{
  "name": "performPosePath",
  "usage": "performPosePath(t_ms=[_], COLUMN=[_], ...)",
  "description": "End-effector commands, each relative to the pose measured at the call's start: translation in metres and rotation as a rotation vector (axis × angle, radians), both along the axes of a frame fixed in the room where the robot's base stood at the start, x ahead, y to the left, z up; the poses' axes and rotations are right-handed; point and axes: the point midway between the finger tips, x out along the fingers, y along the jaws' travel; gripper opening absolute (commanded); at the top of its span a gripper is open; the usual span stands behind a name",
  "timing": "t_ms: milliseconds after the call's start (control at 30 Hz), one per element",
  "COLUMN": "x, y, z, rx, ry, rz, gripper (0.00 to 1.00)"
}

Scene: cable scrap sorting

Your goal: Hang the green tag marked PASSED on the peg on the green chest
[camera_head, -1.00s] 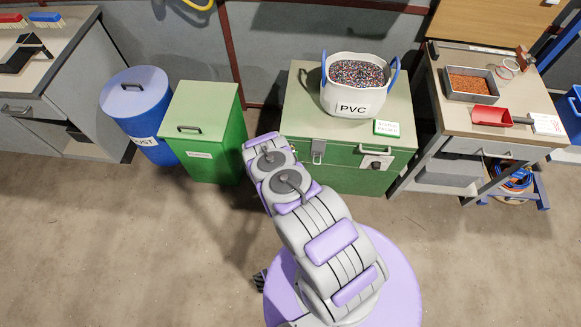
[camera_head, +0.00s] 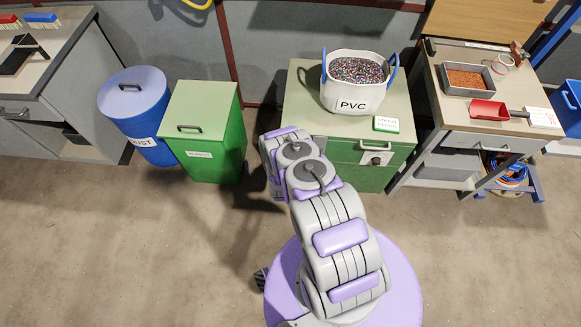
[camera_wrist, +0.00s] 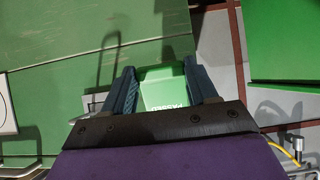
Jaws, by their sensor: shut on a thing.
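My gripper (camera_wrist: 161,92) is shut on the green tag (camera_wrist: 160,75), which sits between the two fingers in the wrist view. The green chest (camera_head: 342,152) stands ahead of my arm in the head view. A white plate with a dark knob-like peg (camera_head: 376,159) is on its front, right of my arm. In the head view my arm hides my gripper and the left part of the chest front.
A white PVC tub (camera_head: 352,98) full of granules and a small green-and-white STATUS PASSED block (camera_head: 386,124) stand on the chest. A green bin (camera_head: 203,115) and blue drum (camera_head: 132,92) stand left. A workbench (camera_head: 455,115) stands close on the right.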

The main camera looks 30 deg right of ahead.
Motion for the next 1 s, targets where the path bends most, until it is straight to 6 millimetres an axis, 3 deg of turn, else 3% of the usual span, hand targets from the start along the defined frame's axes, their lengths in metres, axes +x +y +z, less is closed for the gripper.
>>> performPosePath(t_ms=[467, 500, 700, 800, 1000], x=[0.0, 0.0, 0.0, 0.0001, 0.0], y=[0.0015, 0.0014, 0.0009, 0.0005, 0.001], z=[0.0005, 0.0005, 0.0004, 0.0004, 0.0005], rx=[-0.003, -0.003, -0.002, -0.002, -0.002], ry=[-0.001, -0.001, 0.0, 0.0, -0.001], rz=[0.0, 0.0, 0.0, 0.0, 0.0], gripper=[0.41, 0.6, 0.79, 0.88, 0.88])
